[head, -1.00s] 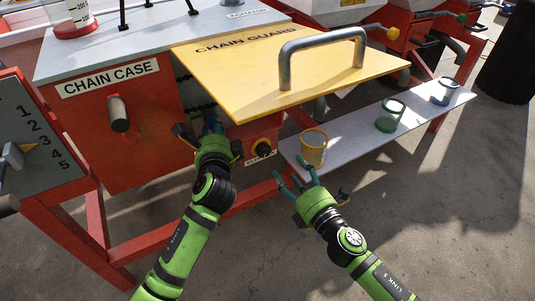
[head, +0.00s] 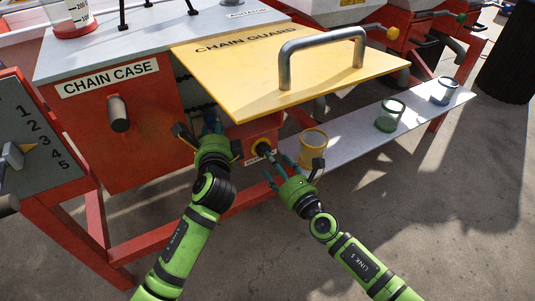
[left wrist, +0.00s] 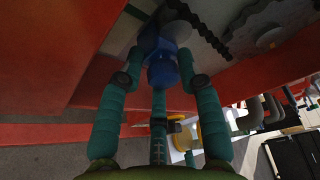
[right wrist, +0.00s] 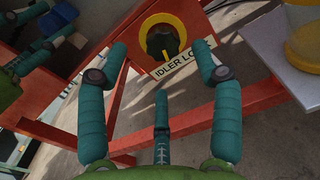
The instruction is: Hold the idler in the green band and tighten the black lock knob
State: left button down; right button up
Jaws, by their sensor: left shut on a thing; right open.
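The black lock knob (right wrist: 162,42) sits in a yellow ring on a red panel, above the label IDLER LOCK. In the head view the knob (head: 262,147) is just ahead of my right gripper (head: 277,163). In the right wrist view, my right gripper's teal fingers are spread open and empty, apart from the knob and below it. My left gripper (head: 213,128) reaches under the chain guard. In the left wrist view, its fingers are shut on the blue idler part (left wrist: 164,68), beside a dark chain (left wrist: 203,30). I cannot make out the green band or a pointer clearly.
A red frame bar (head: 245,200) runs below.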

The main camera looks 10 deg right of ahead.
aim_at(263, 150)
jog(key=shift+x, duration=2.4)
jog(key=shift+r, duration=0.1)
jog(key=c, duration=1.1)
